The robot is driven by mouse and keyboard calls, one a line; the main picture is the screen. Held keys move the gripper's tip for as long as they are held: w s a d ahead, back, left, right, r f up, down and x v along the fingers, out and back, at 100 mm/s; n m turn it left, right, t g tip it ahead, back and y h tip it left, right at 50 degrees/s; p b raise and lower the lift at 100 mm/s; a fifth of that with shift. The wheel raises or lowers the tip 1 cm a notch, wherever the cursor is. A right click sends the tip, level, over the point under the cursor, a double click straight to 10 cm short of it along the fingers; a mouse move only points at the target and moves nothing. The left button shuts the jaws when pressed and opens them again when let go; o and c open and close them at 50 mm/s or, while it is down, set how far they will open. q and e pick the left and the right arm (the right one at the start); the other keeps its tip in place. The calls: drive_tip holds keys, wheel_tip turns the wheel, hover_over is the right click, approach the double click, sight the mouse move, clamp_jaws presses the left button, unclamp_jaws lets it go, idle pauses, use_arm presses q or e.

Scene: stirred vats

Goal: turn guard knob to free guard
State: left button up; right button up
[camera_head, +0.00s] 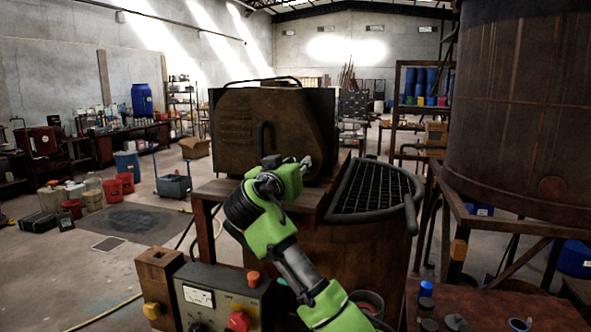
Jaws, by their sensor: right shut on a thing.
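The guard (375,190), a dark grate in a thick rim, lies flat over the right part of the rusty vat (345,255). A rounded handle sticks out at its right edge. My right arm comes up from the bottom. Its green and black gripper (303,164) is at the vat's top, left of the guard and in front of the brown motor housing (262,128). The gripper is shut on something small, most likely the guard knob. The gripper hides the knob, so its turn angle cannot be told. My left gripper is not in view.
A control box (215,295) with a gauge and a red knob (238,321) stands low, left of my arm. A large rusty tank (520,110) on a stand fills the right. A rusty table (490,305) holds small items at bottom right. Open floor lies left.

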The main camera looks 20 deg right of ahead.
drive_tip(key=n, duration=0.6)
drive_tip(key=shift+r+n, duration=0.1)
drive_tip(key=shift+n, duration=0.2)
drive_tip(key=n, duration=0.3)
drive_tip(key=shift+n, duration=0.3)
drive_tip(key=n+p, duration=0.1)
drive_tip(key=n, duration=0.3)
drive_tip(key=shift+p, duration=0.4)
drive_tip(key=o, duration=1.1)
drive_tip(key=shift+a, duration=0.1)
drive_tip(key=shift+s+a, duration=0.1)
drive_tip(key=v, duration=1.1)
drive_tip(key=shift+s+a, duration=0.25)
